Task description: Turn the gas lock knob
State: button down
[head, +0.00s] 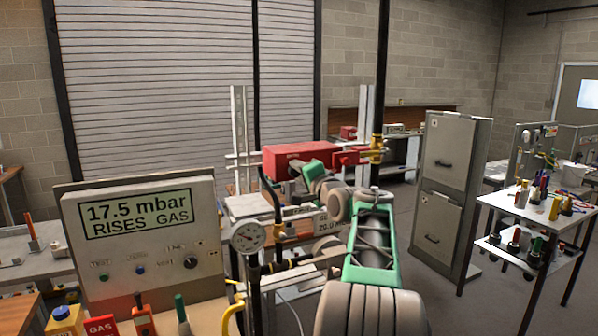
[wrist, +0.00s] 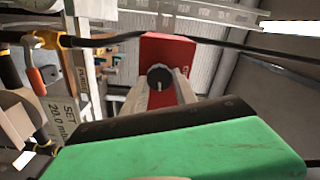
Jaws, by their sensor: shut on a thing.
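A red box (head: 285,158) sits on a frame ahead of me, and it also shows in the wrist view (wrist: 178,50). A round black knob (wrist: 160,76) with a small pale pointer mark is on its face. My gripper (wrist: 159,88) reaches up to the knob, with pale fingers on both sides of it, and is shut on it. In the head view my gripper (head: 296,167) is at the box's front face, and it and my green wrist hide the knob. The finger contact is partly hidden by my green hand in the wrist view.
A display panel (head: 142,240) at the left reads "17.5 mbar RISES GAS". A round gauge (head: 248,236) and yellow-handled pipework stand left of my arm. A grey cabinet (head: 452,185) and a tool cart (head: 535,212) are at the right. Floor between them looks open.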

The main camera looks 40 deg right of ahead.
jog(key=shift+m, duration=0.4)
jog(key=c, duration=1)
grip_release()
jog(key=shift+s, duration=0.1)
jog(key=b+v, duration=0.2)
jog(key=v, duration=0.5)
jog(key=shift+s+b, duration=0.25)
jog(key=shift+b, duration=0.15)
jog(key=shift+a, duration=0.1)
